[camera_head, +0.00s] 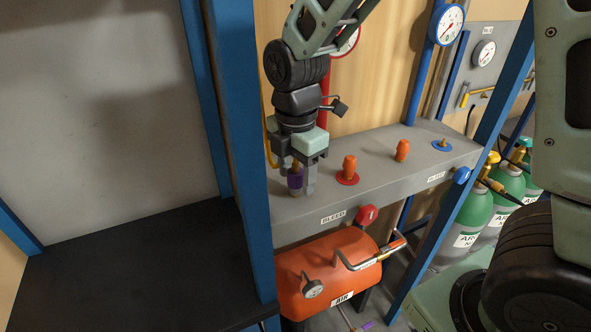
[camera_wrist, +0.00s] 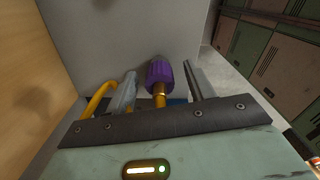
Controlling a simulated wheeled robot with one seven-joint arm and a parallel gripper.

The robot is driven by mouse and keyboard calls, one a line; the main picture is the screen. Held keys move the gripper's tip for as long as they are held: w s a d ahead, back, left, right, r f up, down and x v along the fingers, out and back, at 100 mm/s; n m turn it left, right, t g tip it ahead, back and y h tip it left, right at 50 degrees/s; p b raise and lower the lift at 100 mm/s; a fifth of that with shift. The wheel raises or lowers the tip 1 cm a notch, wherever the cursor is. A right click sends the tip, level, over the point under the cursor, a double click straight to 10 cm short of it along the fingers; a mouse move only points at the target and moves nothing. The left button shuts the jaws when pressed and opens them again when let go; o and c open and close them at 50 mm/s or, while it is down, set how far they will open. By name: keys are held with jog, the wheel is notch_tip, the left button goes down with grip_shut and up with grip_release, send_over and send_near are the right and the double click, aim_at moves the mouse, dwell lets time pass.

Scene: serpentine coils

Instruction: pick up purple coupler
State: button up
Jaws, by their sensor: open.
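The purple coupler (camera_head: 296,179) stands upright on the grey ledge at its left part, with a brass stem on top. In the wrist view the purple coupler (camera_wrist: 160,74) lies between the two fingers, with its brass stem (camera_wrist: 159,98) toward the palm. My gripper (camera_head: 298,178) points down over it, with a finger on either side. In the wrist view my gripper (camera_wrist: 160,85) is open, and gaps show between the coupler and both fingers. The coupler's base is partly hidden by the fingers in the head view.
Two orange couplers (camera_head: 349,168) (camera_head: 402,150) stand farther right on the grey ledge (camera_head: 385,175). A blue post (camera_head: 238,130) rises left of my gripper. A yellow hose (camera_wrist: 97,102) runs close beside the left finger. An orange air tank (camera_head: 330,270) sits below the ledge.

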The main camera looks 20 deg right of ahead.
jog(key=shift+f, duration=0.9)
jog(key=shift+c, duration=0.3)
jog(key=c, duration=1.1)
